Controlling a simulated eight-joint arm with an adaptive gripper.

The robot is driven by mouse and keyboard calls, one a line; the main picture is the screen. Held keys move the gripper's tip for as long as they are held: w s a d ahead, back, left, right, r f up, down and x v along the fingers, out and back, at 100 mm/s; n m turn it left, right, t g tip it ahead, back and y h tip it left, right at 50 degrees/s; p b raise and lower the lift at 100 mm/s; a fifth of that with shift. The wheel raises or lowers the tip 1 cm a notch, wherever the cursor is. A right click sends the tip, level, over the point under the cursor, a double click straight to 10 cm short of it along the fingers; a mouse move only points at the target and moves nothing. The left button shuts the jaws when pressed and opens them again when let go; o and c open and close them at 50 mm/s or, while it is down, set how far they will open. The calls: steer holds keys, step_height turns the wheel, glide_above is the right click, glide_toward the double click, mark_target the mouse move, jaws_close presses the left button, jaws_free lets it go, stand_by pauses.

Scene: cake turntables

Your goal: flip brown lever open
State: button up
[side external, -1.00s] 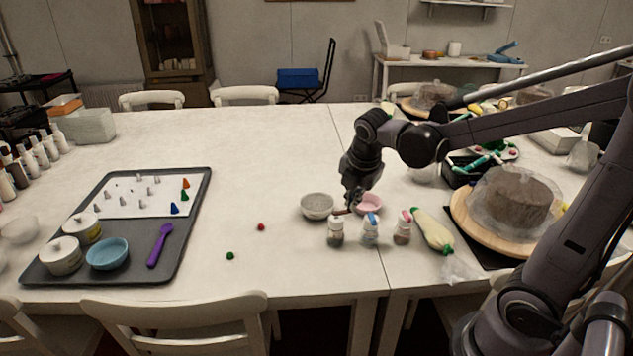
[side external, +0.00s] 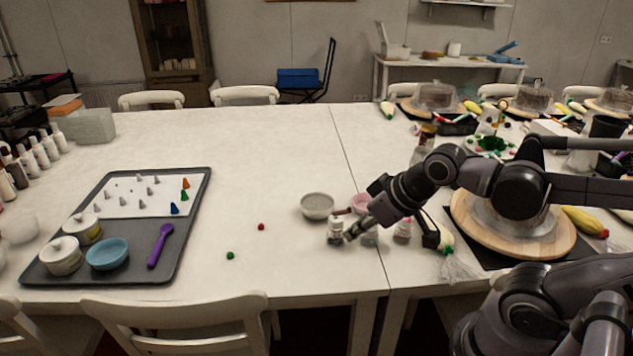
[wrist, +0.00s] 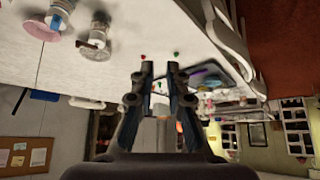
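The leftmost small shaker jar (side external: 335,232) stands upright on the white table. A small brown lever (side external: 341,212) shows at its top. In the wrist view a jar (wrist: 94,52) with a brown lever (wrist: 92,43) shows at upper left, off to the side of the fingers. My gripper (side external: 350,234) is low beside that jar, on its right, and points left; contact cannot be told. In the wrist view my gripper (wrist: 159,70) has its two fingers apart with nothing between them. The middle jar (side external: 370,238) is partly hidden by my gripper.
A third jar (side external: 402,231) stands right of the gripper. A grey bowl (side external: 317,206) and a pink bowl (side external: 361,202) stand behind. A cake turntable (side external: 463,222) is at right. The table left of the jars is mostly clear, with red and green balls.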

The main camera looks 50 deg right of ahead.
steer(key=shift+o, duration=0.4)
steer(key=shift+w+d+r+m, duration=0.15)
steer(key=shift+w+r+m, duration=0.05)
steer(key=shift+m, duration=0.1)
steer(key=m+g, duration=0.7)
steer(key=m, duration=0.5)
glide_above(342, 211)
steer(key=s+d, duration=0.2)
step_height(342, 211, down, 3)
steer(key=f, duration=1)
steer(key=shift+w+a+f, duration=0.25)
steer(key=shift+a+f, duration=0.05)
jaws_close()
